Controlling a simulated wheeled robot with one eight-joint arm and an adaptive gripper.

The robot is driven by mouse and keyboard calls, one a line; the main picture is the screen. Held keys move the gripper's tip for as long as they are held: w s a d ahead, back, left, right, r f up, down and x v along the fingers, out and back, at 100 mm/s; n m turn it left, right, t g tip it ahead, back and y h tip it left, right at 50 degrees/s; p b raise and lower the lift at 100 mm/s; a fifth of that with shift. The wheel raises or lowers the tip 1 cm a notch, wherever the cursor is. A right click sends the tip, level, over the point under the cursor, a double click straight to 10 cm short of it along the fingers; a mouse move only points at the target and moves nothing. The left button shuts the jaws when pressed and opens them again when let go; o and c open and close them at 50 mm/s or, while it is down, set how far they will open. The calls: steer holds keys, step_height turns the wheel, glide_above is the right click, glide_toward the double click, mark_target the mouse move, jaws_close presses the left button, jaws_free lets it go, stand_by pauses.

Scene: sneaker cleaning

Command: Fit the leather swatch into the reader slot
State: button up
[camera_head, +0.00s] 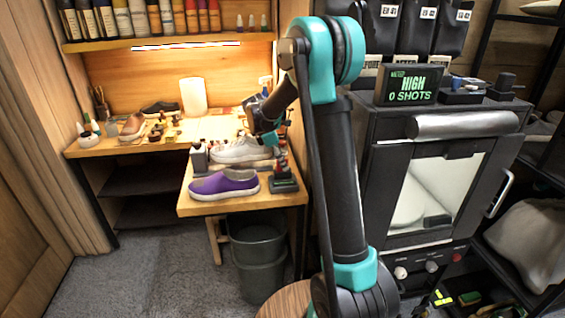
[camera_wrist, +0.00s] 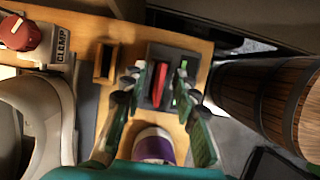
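My gripper (camera_wrist: 161,82) is in the wrist view with its two green-padded fingers apart. I see nothing clearly pinched between them. Beyond the fingertips is a dark block (camera_wrist: 188,53) with a narrow red piece and a green strip on it. It looks like the reader, and the same dark block appears at the right front corner of the bench in the head view (camera_head: 284,186). I cannot tell whether the red piece (camera_wrist: 160,84) is the leather swatch or part of the block. In the head view my arm partly hides the area around the gripper.
The purple sneaker (camera_head: 224,184) lies left of the block; a white sneaker (camera_head: 240,149) is behind it. A clamp with a red knob (camera_wrist: 20,34) stands at the upper left of the wrist view.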

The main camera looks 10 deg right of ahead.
steer(key=shift+r, duration=0.1)
steer(key=v, duration=1.1)
steer(key=shift+a+r, duration=0.25)
steer(key=shift+r, duration=0.1)
steer(key=s+d+f+m+t+y, duration=0.1)
steer(key=s+d+f+m, duration=0.2)
steer(key=s, duration=0.7)
steer(key=s+d+f+m+t+y, duration=0.1)
steer(key=s+d+f+m+y, duration=0.1)
steer(key=s+f+m, duration=0.6)
steer(key=s+d+f+m+t+y, duration=0.1)
steer(key=s+f+m, duration=0.4)
steer(key=s, duration=0.8)
steer(key=d+m+t, duration=0.1)
steer(key=d+m, duration=0.1)
steer(key=shift+d+f, duration=0.3)
steer(key=shift+s, duration=0.15)
